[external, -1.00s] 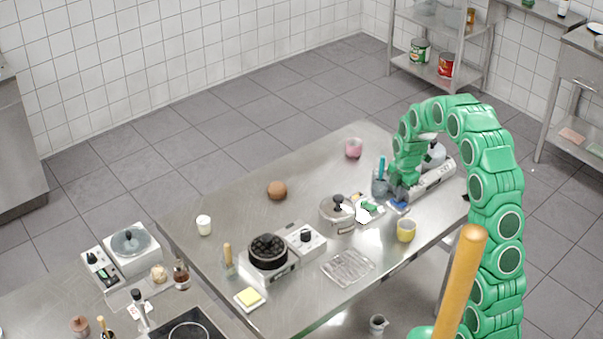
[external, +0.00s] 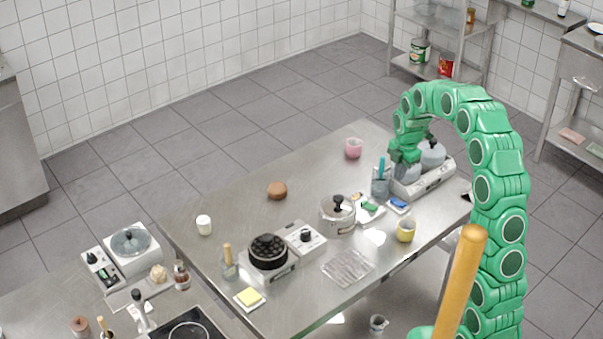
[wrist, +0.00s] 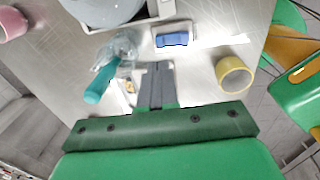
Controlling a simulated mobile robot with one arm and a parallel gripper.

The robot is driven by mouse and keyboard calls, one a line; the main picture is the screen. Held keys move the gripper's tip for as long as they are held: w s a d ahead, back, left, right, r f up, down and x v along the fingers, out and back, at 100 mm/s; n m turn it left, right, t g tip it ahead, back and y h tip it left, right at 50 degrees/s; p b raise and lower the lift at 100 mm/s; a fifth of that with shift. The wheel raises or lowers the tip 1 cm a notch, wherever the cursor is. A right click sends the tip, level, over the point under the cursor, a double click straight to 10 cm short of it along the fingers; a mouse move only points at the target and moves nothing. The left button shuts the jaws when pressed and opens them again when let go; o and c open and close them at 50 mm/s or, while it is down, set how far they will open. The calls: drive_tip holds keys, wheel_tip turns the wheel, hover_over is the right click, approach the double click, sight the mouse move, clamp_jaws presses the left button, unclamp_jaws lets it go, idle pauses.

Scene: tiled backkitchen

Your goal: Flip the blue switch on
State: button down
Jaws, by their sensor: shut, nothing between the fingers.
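The blue switch (wrist: 172,40) sits on a small white base on the steel table, just ahead and slightly right of my fingertips in the wrist view. In the external view the blue switch (external: 399,203) lies in front of the twin-pot appliance. I cannot tell its on or off position. My gripper (wrist: 157,66) is shut and empty, its fingers together, apart from the switch in the picture. In the external view my arm arches over the table's right end and the fingertips are hard to make out.
A glass holder (wrist: 121,48) with a teal-handled tool stands left of the fingers. A yellow cup (wrist: 233,74) stands to the right. The twin-pot appliance (external: 428,186) is close behind. A lidded pot (external: 337,216) stands further left. Bare table lies toward the back left.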

wheel_tip(320, 180, up, 6)
drive_tip(key=shift+w+a, duration=0.3)
drive_tip(key=shift+w, duration=0.05)
drive_tip(key=s+d+r+m+g, duration=0.1)
drive_tip(key=s+d+r+m, duration=0.2)
drive_tip(key=s+d+m, duration=1.3)
drive_tip(key=s+d+f+m, duration=0.1)
drive_tip(key=s+d+m, duration=0.1)
drive_tip(key=s, duration=0.5)
drive_tip(key=s+d+f+m+g, duration=0.1)
drive_tip(key=s+d+m, duration=0.1)
drive_tip(key=s+m, duration=0.3)
drive_tip(key=s+d+f+m, duration=0.1)
drive_tip(key=s+m, duration=0.3)
drive_tip(key=s, duration=0.6)
drive_tip(key=shift+s+d+f+h, duration=0.3)
drive_tip(key=shift+s+d+h, duration=0.1)
drive_tip(key=shift+d, duration=0.45)
drive_tip(key=c, duration=1.8)
unclamp_jaws()
